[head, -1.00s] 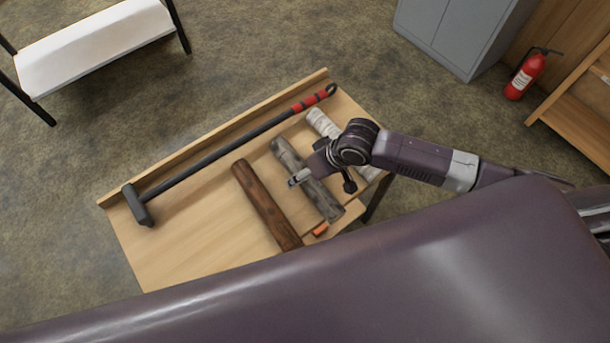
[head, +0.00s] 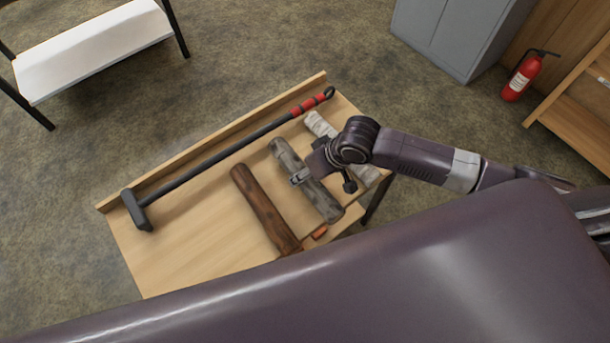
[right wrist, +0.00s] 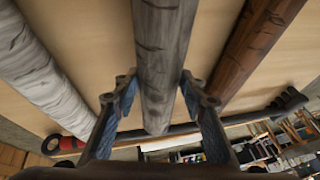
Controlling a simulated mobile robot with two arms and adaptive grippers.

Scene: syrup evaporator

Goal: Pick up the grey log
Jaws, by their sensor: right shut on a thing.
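The grey log (head: 324,203) lies on the wooden table between a brown log and a pale log. My right gripper (head: 302,177) is over its middle in the head view and covers part of it. In the right wrist view the grey log (right wrist: 160,50) runs between the two blue-padded fingers of my right gripper (right wrist: 160,98). The gripper is shut on the grey log. The log appears to rest on the table still. My left gripper is not in view.
The brown log (head: 262,207) lies to the left and the pale birch log (head: 319,125) to the right. A long black tool with a red grip (head: 232,152) lies along the table's raised back edge (head: 215,137). A small orange item (head: 319,232) is near the front.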

